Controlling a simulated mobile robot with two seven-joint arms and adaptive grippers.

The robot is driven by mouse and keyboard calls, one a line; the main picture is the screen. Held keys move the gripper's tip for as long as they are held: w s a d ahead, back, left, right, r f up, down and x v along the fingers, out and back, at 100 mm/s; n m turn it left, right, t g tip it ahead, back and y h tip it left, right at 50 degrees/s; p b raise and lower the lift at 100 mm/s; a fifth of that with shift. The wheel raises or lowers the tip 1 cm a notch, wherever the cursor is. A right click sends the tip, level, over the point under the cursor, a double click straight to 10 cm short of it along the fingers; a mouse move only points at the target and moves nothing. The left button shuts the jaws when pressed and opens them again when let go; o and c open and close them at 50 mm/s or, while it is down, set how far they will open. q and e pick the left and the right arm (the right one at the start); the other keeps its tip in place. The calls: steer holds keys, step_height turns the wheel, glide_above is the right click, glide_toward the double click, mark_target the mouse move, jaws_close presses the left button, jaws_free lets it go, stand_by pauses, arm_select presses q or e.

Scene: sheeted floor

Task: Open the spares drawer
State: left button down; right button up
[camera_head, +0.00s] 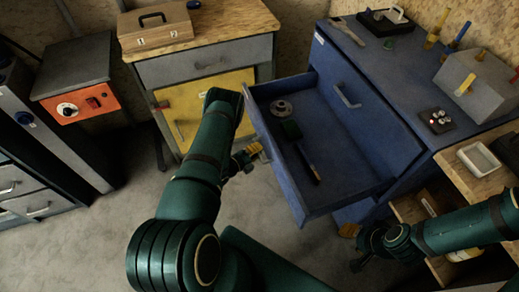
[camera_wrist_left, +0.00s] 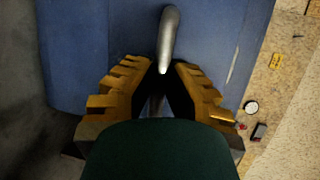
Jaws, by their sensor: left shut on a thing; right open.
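The blue cabinet (camera_head: 385,85) has a drawer (camera_head: 345,180) standing well out from its front. My left gripper (camera_head: 247,157) is at the outer face of this drawer front. The left wrist view shows its yellow fingers (camera_wrist_left: 160,85) shut on a grey bar handle (camera_wrist_left: 170,38) against the blue face. My right gripper (camera_head: 352,245) is open and empty, low beside the drawer's right side.
Another drawer front with a handle (camera_head: 347,95) is closed above the open one. A grey cabinet with a yellow door (camera_head: 195,105) stands left of the drawer. A wooden shelf unit (camera_head: 465,180) is close to my right arm. The floor (camera_head: 75,240) at left is clear.

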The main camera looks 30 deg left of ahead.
arm_select(q)
steer(key=shift+a, duration=0.1)
steer(key=c, duration=1)
jaws_free()
steer(key=v, duration=1.2)
